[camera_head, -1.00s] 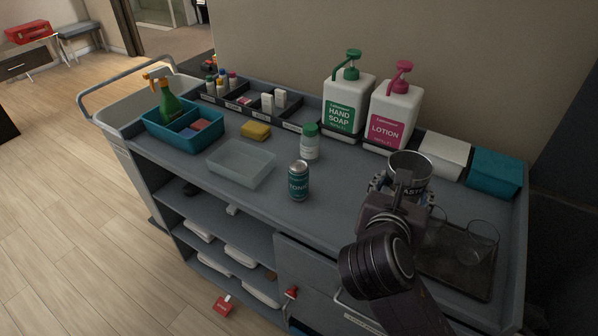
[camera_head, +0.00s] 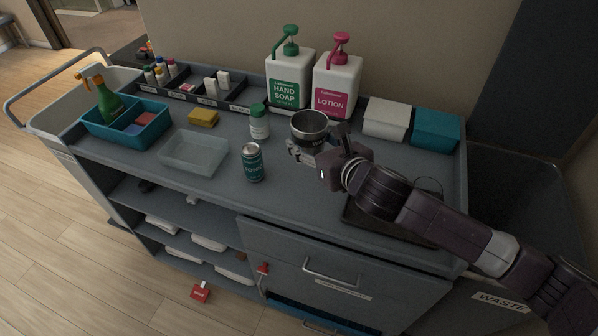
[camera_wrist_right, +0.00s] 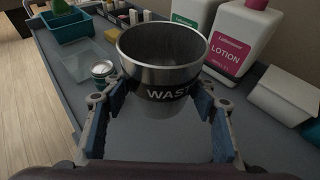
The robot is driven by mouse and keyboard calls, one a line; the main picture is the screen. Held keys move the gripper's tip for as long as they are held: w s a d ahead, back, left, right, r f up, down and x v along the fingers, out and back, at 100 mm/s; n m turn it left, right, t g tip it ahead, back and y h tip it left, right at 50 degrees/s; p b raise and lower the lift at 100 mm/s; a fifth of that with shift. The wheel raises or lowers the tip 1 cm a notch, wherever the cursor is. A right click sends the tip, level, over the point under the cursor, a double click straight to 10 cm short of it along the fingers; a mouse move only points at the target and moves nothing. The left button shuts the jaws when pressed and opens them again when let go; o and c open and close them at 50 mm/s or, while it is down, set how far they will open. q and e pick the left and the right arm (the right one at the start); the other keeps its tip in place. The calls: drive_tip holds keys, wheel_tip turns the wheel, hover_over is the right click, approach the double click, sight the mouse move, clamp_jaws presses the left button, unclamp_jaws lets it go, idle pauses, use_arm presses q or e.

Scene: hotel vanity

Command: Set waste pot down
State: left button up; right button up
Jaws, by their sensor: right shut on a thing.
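The waste pot (camera_head: 310,126) is a round metal pot with a dark band lettered "WAST…". My right gripper (camera_head: 312,152) is shut on it, over the cart top in front of the lotion bottle. In the right wrist view the waste pot (camera_wrist_right: 163,62) stands upright between the two blue-padded fingers of the gripper (camera_wrist_right: 160,118). It looks empty inside. I cannot tell whether its base touches the cart top. My left gripper is not in view.
A tonic can (camera_head: 252,162) and a white bottle with green cap (camera_head: 259,122) stand left of the pot. Hand soap (camera_head: 289,80) and lotion (camera_head: 336,86) pumps stand behind. A clear tray (camera_head: 194,153) lies further left. My right arm covers much of a dark tray (camera_head: 352,216).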

hover_over(309, 188)
wheel_tip(309, 188, down, 8)
drive_tip(key=shift+a+r, duration=0.1)
drive_tip(key=shift+f+p, duration=0.3)
drive_tip(key=shift+f, duration=2.35)
drive_tip(key=shift+f, duration=0.15)
drive_tip(key=o, duration=1.3)
drive_tip(key=shift+c, duration=0.2)
